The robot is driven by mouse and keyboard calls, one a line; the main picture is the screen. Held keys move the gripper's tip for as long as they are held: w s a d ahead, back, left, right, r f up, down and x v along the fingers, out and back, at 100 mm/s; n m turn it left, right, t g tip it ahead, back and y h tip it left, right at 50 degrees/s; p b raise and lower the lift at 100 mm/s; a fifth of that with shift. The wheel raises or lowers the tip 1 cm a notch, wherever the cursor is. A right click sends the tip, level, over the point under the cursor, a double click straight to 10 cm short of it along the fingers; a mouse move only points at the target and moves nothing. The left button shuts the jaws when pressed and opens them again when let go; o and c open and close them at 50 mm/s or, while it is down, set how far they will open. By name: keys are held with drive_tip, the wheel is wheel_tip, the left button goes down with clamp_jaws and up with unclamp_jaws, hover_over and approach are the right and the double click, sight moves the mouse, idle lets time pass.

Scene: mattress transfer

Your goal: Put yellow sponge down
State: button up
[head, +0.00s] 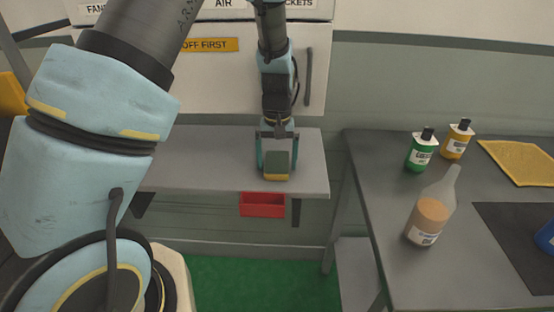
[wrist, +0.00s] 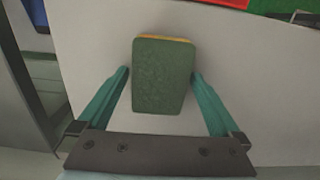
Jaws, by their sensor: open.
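The yellow sponge (head: 278,165) has a green scouring face and a yellow edge. It rests on the grey wall shelf (head: 200,160), near the shelf's front edge. In the wrist view, the sponge (wrist: 163,77) shows its green face, with a thin yellow strip at the top. My gripper (head: 277,155) is over the sponge, with one teal finger on each side. In the wrist view, my gripper (wrist: 160,75) is open, and a gap shows between the left finger and the sponge. The right fingertip is very close to the sponge; I cannot tell if they touch.
A red bin (head: 262,205) hangs below the shelf's front edge. On the dark table at right stand a green bottle (head: 419,152), a yellow bottle (head: 457,140) and a clear bottle (head: 430,215). A yellow cloth (head: 518,162) lies there too. The shelf's left part is clear.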

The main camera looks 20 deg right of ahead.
sight(277, 159)
wheel_tip(277, 159, up, 12)
drive_tip(key=b, duration=0.4)
drive_tip(key=s+a+f+n+t, duration=0.1)
drive_tip(key=s+a, duration=0.1)
drive_tip(key=a, duration=1.3)
drive_tip(key=s+a+f+n+t, duration=0.1)
drive_tip(key=s+a+n, duration=0.1)
drive_tip(key=a, duration=1.3)
drive_tip(key=shift+f, duration=0.25)
drive_tip(key=shift+a, duration=0.1)
